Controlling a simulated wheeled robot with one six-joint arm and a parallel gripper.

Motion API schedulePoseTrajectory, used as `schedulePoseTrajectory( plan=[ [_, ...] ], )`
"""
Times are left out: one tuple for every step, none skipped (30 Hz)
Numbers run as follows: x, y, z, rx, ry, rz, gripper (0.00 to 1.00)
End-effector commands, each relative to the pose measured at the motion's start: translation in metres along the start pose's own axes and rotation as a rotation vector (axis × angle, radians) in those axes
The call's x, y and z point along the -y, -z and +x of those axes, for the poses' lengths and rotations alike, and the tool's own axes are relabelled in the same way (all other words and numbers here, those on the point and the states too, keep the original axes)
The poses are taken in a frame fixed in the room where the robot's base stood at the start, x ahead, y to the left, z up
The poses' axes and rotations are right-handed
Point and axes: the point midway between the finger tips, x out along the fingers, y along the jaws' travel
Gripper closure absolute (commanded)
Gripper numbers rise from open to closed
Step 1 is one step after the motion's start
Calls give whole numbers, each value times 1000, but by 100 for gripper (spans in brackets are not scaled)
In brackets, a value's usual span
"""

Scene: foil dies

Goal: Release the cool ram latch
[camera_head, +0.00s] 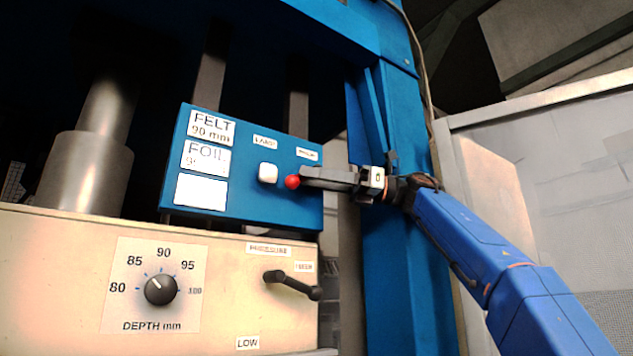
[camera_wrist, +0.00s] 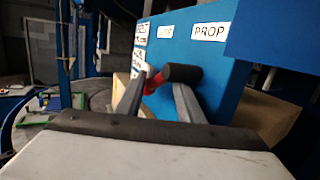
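A blue panel (camera_head: 250,205) carries a white square button (camera_head: 268,173) under a small label that seems to start with "LA". To its right is a red knob (camera_head: 292,182), under a small label. My gripper (camera_head: 303,177) reaches in from the right, its tips at the red knob. In the wrist view my gripper's two fingers (camera_wrist: 160,88) stand apart. A red piece (camera_wrist: 152,82) shows between their tips. A black cylinder (camera_wrist: 183,73) covers the right fingertip, so I cannot tell whether the fingers grip anything. The "PROP" label (camera_wrist: 209,31) is just above.
The panel also has "FELT 90 mm" (camera_head: 211,127), "FOIL" and blank cards. Below, a cream housing (camera_head: 225,290) carries a depth dial (camera_head: 160,289) and a black lever (camera_head: 292,284). A blue column (camera_head: 395,180) stands behind my arm.

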Motion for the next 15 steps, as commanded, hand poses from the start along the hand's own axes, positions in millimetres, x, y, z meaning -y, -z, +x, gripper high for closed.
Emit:
schedulePoseTrajectory(
  plan=[
    [8, -80, -5, 273, 99, -13, 78],
    [8, -80, -5, 273, 99, -13, 78],
    [-9, -7, 4, 8, -7, -16, 78],
    [-9, -7, 4, 8, -6, -16, 78],
    [-9, -6, 4, 8, -6, -15, 78],
    [-9, -6, 3, 8, -6, -15, 78],
    [-10, -5, 2, 8, -6, -15, 78],
    [-10, -5, 2, 7, -6, -15, 78],
    [-11, -3, 1, 7, -5, -13, 78],
    [-12, -1, 0, 6, -5, -12, 78],
    [-12, 0, -1, 5, -5, -11, 78],
    [-12, 3, -3, 5, -4, -10, 78],
    [-12, 4, -4, 4, -4, -10, 78],
    [-13, 6, -4, 4, -3, -9, 78],
    [-14, 8, -6, 3, -3, -8, 78]
  ],
)
